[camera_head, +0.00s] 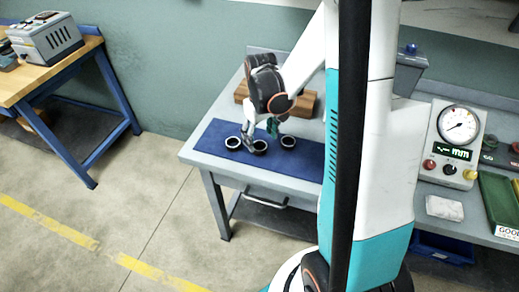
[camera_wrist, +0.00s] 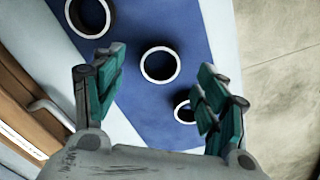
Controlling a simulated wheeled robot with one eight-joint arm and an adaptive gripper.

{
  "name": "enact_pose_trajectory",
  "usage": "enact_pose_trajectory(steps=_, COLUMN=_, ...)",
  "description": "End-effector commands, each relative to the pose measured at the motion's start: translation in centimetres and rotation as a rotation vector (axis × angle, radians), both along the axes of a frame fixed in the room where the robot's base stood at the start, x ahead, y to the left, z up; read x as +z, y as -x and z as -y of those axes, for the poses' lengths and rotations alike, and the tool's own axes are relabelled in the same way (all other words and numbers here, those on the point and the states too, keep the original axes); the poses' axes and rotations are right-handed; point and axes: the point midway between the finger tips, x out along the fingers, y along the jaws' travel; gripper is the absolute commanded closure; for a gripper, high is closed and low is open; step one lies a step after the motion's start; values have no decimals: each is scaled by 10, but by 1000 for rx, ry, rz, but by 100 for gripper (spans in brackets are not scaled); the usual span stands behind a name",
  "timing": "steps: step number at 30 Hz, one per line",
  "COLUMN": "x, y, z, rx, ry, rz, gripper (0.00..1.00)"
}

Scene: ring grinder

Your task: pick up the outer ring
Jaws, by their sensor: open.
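Three dark rings with bright rims lie flat in a row on a blue mat (camera_head: 215,140) on the grey workbench. They are the left ring (camera_head: 233,143), the middle ring (camera_head: 260,147) and the right ring (camera_head: 288,142). The frames do not mark which one is the outer ring. My gripper (camera_head: 260,138) is open and empty, above the middle ring. In the wrist view the middle ring (camera_wrist: 159,64) shows between the spread green-padded fingertips. One ring (camera_wrist: 90,17) lies at the upper left, and another (camera_wrist: 184,111) is partly hidden behind the right finger.
A brown wooden block (camera_head: 306,104) stands behind the mat. On the right are a dial gauge with a display (camera_head: 455,145), a white block (camera_head: 444,208) and a green tray (camera_head: 497,200). A wooden-topped table (camera_head: 55,73) with a grey device stands at the far left.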

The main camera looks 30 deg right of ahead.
Motion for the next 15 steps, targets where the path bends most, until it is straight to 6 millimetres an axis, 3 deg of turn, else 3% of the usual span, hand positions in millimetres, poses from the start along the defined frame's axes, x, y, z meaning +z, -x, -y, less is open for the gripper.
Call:
enact_pose_trajectory(steps=6, x=-32, y=-4, z=-1, rx=0, ry=0, rz=0, gripper=34)
enact_pose_trajectory(steps=13, x=-33, y=-4, z=-2, rx=0, ry=0, rz=0, gripper=34)
enact_pose_trajectory(steps=14, x=-33, y=-4, z=-2, rx=0, ry=0, rz=0, gripper=36)
enact_pose_trajectory(steps=15, x=-33, y=-4, z=-2, rx=0, ry=0, rz=0, gripper=45)
